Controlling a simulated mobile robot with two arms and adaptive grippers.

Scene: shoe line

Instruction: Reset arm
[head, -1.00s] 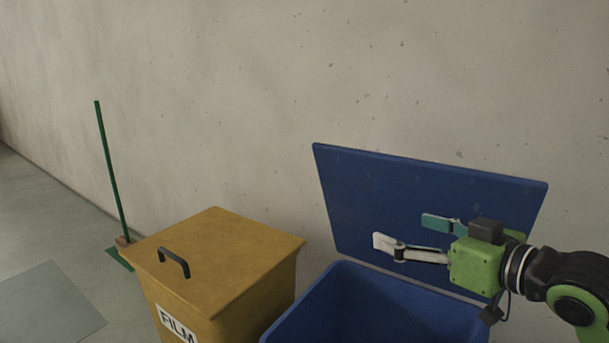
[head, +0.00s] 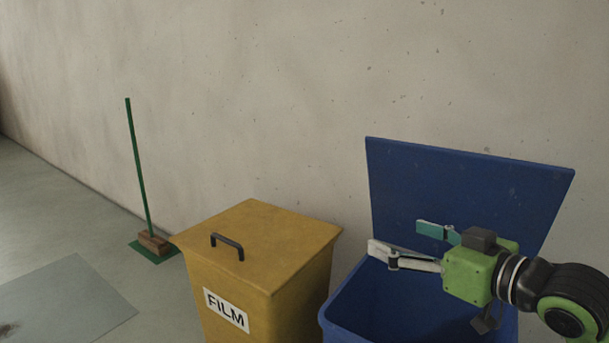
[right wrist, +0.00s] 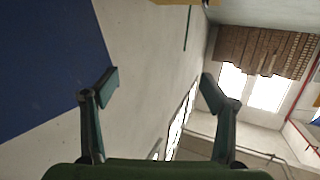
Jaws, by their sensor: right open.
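My right gripper (head: 402,240) is open and empty. In the head view it reaches in from the right, in front of the raised lid (head: 460,185) of the blue bin and above the bin's opening. One finger is pale, the other teal. In the right wrist view the two fingers of the right gripper (right wrist: 160,85) stand wide apart with nothing between them. My left gripper is not in view.
A yellow bin (head: 265,245) marked FILM, with a closed lid and black handle, stands left of the blue bin (head: 345,325). A green pole (head: 138,165) stands by the wall on a green base with a brown block. Floor at left is mostly clear.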

